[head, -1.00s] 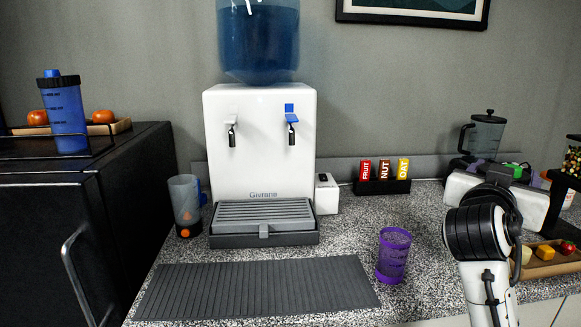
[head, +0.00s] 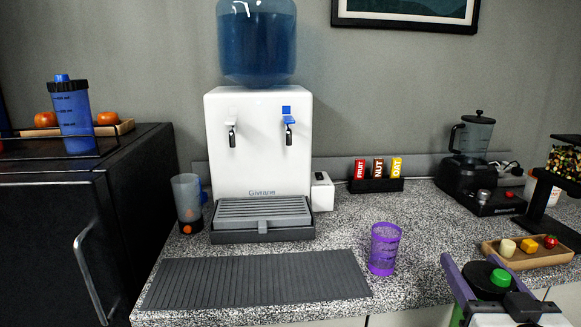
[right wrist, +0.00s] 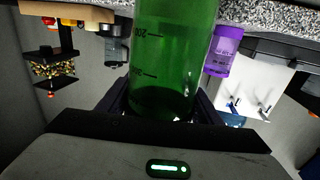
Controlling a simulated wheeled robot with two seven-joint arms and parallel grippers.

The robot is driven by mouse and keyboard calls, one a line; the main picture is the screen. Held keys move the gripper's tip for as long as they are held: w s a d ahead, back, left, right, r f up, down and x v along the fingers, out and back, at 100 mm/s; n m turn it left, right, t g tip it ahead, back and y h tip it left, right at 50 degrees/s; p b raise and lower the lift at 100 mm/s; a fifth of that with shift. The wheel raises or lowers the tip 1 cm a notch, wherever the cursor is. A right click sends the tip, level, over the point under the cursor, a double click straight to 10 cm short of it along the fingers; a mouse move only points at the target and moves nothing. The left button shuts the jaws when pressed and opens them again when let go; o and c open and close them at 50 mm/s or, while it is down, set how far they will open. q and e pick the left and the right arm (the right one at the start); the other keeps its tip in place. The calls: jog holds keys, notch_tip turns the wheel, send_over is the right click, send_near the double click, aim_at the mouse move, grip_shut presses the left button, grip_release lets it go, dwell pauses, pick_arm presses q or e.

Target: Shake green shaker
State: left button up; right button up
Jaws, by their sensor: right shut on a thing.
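The green shaker (right wrist: 172,50) fills the middle of the right wrist view, with dark volume marks on its see-through green body. In the head view its black lid with a green cap (head: 500,278) shows at the lower right, in front of the counter's edge. My right gripper (head: 482,268) is shut on the shaker, with a finger on each side of it; the fingers also show in the right wrist view (right wrist: 162,104). Most of the shaker's body is hidden in the head view. My left gripper is not in view.
A purple cup (head: 384,248) stands on the speckled counter beside a grey ribbed mat (head: 250,283). A water dispenser (head: 258,150), bar rack (head: 376,184), black blender (head: 480,165) and wooden fruit tray (head: 530,258) stand around. A blue shaker (head: 74,115) is on the black cabinet at left.

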jog(key=s+a+f+n+y, duration=0.3)
jog(key=s+a+y, duration=0.2)
jog(key=s+a+f+n+g+y, duration=0.1)
jog(key=s+a+f+n+y, duration=0.2)
jog(key=s+a+y, duration=0.2)
jog(key=shift+s+a+n+g, duration=0.3)
jog(key=shift+s+a, duration=0.35)
jog(key=shift+s, duration=0.15)
jog(key=shift+y, duration=0.3)
jog(key=f, duration=0.5)
jog(key=s+f, duration=0.1)
jog(key=f, duration=0.1)
jog(key=shift+a+f+p, duration=0.15)
jog(key=shift+a+p, duration=0.15)
jog(key=shift+a, duration=0.05)
jog(key=shift+c, duration=0.7)
jog(key=shift+n+g+y, duration=0.3)
jog(key=shift+n, duration=0.1)
jog(key=r, duration=0.6)
jog(key=shift+s+a+r, duration=0.1)
jog(key=shift+a+r, duration=0.1)
jog(key=shift+r, duration=0.2)
jog(key=shift+d, duration=0.15)
notch_tip(320, 180, down, 7)
jog(key=shift+r, duration=0.1)
notch_tip(320, 180, up, 8)
jog(key=shift+f, duration=0.25)
jog(key=shift+c, duration=0.9)
jog(key=shift+f, duration=0.2)
